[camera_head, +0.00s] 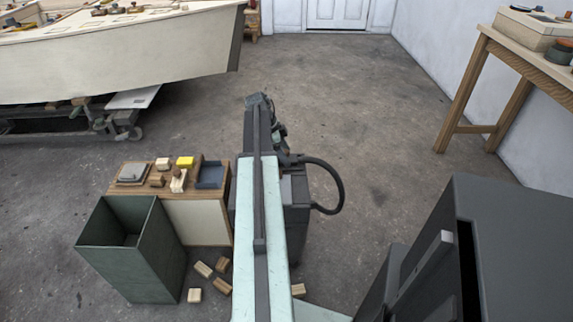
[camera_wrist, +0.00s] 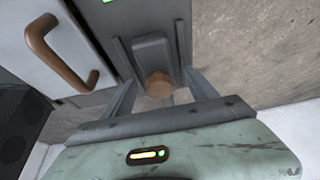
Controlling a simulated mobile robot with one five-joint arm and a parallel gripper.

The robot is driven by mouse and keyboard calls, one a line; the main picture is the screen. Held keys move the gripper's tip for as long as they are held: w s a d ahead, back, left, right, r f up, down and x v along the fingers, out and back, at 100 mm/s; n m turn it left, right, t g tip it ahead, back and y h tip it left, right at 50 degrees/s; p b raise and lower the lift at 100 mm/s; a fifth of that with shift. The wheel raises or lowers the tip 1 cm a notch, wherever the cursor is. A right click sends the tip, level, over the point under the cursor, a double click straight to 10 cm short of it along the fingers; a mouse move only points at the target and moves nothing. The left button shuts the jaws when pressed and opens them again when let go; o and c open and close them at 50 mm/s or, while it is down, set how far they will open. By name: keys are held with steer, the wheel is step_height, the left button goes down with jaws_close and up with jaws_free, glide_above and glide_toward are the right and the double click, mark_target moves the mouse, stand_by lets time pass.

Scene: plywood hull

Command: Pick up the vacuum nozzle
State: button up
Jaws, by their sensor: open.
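In the wrist view my gripper (camera_wrist: 158,76) is open, its two fingers spread on either side of a grey, flared piece with a round brown end (camera_wrist: 158,86). This may be the vacuum nozzle (camera_wrist: 150,55), in front of a dark grey upright surface. I cannot tell whether the fingers touch it. In the head view a dark box-shaped unit (camera_head: 295,205) with a black hose (camera_head: 338,180) stands just right of my arm; it looks like the vacuum. My arm hides part of it, and I cannot make out the nozzle or my fingertips there.
A brown handle (camera_wrist: 60,50) on a pale panel is left in the wrist view. In the head view, a green open bin (camera_head: 125,245), a low cabinet (camera_head: 200,220) and loose wood blocks (camera_head: 203,269) lie left. A boat hull (camera_head: 120,60) is farther back.

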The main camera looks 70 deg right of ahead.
mark_target(285, 151)
steer(key=shift+r, duration=0.1)
jaws_close()
step_height(285, 151, up, 10)
steer(key=p, duration=1)
steer(key=shift+r, duration=0.15)
